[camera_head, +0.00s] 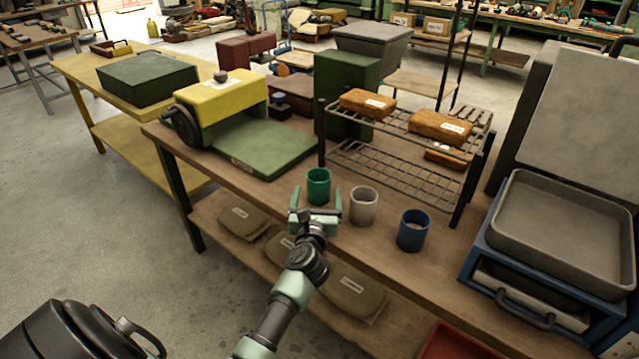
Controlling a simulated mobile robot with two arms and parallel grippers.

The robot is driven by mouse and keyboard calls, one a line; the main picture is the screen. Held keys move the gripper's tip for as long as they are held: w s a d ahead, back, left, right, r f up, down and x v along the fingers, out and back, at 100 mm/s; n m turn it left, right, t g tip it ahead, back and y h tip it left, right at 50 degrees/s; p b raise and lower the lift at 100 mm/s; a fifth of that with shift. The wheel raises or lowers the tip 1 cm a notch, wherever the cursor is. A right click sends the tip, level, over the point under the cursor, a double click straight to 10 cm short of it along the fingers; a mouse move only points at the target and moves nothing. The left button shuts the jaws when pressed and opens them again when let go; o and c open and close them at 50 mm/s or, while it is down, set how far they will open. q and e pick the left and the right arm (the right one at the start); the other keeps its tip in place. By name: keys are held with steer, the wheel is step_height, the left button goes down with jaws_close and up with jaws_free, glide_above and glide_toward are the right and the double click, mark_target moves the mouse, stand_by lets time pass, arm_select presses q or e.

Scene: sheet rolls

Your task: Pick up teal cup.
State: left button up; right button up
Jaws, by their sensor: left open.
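The teal cup (318,189) stands upright on the wooden workbench (290,166), near its front edge. It is a small green-teal cylinder with an open top. My left gripper (317,200) reaches in from below with its two pale green fingers apart. One finger is to the left of the cup and the other to the right. I cannot tell whether either finger touches it. The lower part of the cup is partly hidden by the gripper. My right gripper is not in view.
A pale grey cup (363,209) stands close to the right of my left gripper, and a blue cup (412,233) is farther right. Behind them is a black wire rack (385,172) with brown packages. A yellow and green machine (222,101) stands at the back left.

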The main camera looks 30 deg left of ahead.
mark_target(318, 188)
arm_select(q)
steer(key=x, duration=0.3)
steer(key=shift+r, duration=0.3)
steer(key=shift+f+x, duration=0.2)
steer(key=shift+x, duration=1)
steer(key=shift+w+a+b, duration=0.15)
steer(key=shift+w+b, duration=0.05)
steer(key=shift+b, duration=0.1)
steer(key=shift+r, duration=0.1)
steer(key=c, duration=1.5)
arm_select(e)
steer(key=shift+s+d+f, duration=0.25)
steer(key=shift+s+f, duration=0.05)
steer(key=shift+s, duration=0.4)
arm_select(q)
steer(key=shift+r, duration=0.1)
